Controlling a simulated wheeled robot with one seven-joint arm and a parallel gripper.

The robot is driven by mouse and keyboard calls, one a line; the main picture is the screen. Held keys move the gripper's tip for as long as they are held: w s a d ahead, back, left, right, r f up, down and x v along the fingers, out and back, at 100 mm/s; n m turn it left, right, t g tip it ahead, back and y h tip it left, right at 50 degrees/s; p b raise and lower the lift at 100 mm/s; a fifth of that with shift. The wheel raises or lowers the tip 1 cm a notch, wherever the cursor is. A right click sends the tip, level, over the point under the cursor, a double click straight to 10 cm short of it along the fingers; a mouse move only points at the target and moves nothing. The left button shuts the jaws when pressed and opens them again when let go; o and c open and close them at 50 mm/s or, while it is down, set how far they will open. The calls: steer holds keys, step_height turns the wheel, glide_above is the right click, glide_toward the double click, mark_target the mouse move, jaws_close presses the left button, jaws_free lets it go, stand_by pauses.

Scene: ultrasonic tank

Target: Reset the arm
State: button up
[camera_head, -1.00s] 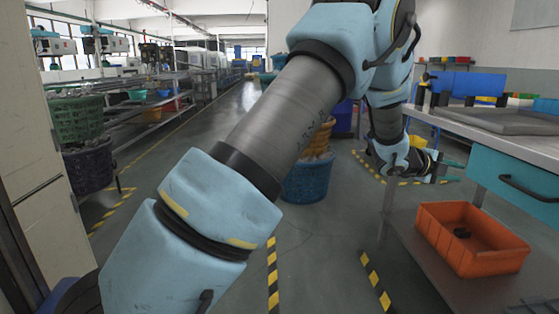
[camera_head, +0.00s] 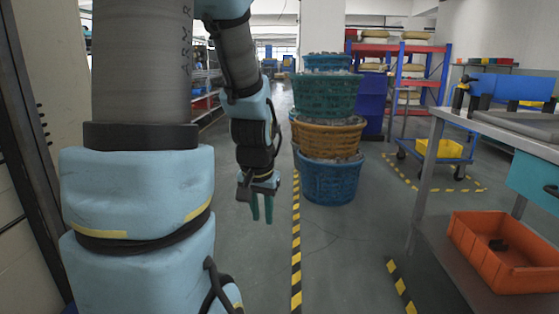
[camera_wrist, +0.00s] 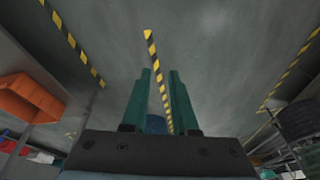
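My gripper (camera_head: 261,216) hangs near the middle of the head view, pointing down over the open floor. Its two green fingers stand apart with nothing between them. The wrist view also shows the fingers (camera_wrist: 159,75), with grey floor and a yellow-black stripe visible beyond the gap. My blue and grey arm stands upright at the left and bends over at the top, its forearm hanging downward. Its topmost part is outside the head view.
A stack of green, yellow and blue baskets (camera_head: 329,181) stands right of my gripper. A workbench (camera_head: 520,137) is at the right, with an orange bin (camera_head: 505,275) on its lower shelf. A blue cart with a yellow crate (camera_head: 440,149) stands behind.

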steer(key=s+a+n+g, duration=0.2)
steer(key=s+a+n, duration=0.1)
steer(key=s, duration=0.4)
step_height(320, 180, up, 17)
steer(key=w+p, duration=0.1)
steer(key=p, duration=1.7)
steer(key=shift+d+r, duration=0.15)
steer(key=shift+r, duration=0.05)
